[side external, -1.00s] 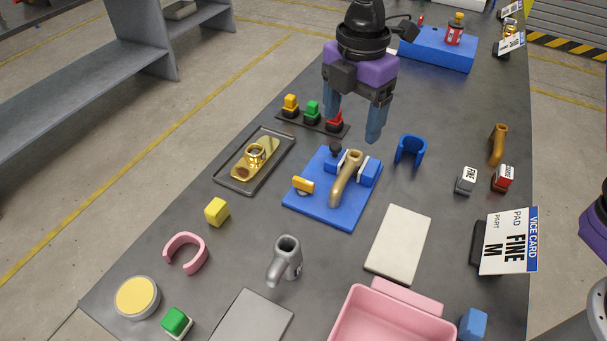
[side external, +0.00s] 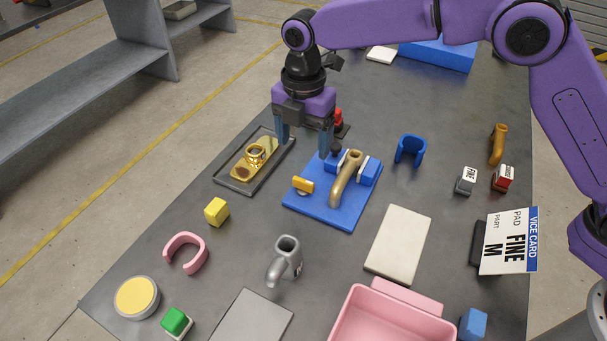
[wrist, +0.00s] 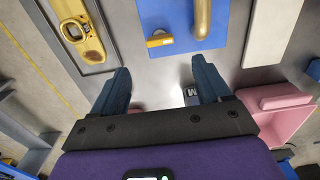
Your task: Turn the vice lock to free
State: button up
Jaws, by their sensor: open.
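The vice is a blue base (side external: 322,211) with blue jaws and pale pads, and a bronze bent pipe (side external: 345,180) stands between them. Its yellow lever (side external: 303,185), likely the lock, is at the left edge of the base. A black knob (side external: 335,149) is at the back. My gripper (side external: 304,146) is open and empty, above and behind the vice's back left, apart from it. In the wrist view, my gripper (wrist: 160,76) shows spread fingers, with the yellow lever (wrist: 160,41) beyond them on the blue base (wrist: 175,16).
A dark tray with a gold fitting (side external: 255,156) lies left of the vice. A blue clip (side external: 411,150) stands right, a beige pad (side external: 398,243) and grey pipe (side external: 286,260) in front. A card (side external: 508,241) reads "PAD FINE, PART M". My arm hides part of the back.

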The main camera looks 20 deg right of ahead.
aim_at(303, 180)
notch_tip(303, 180, down, 10)
jog(key=shift+f, duration=0.15)
dwell(0.4)
jog(key=c, duration=1.1)
jog(key=shift+o, duration=0.2)
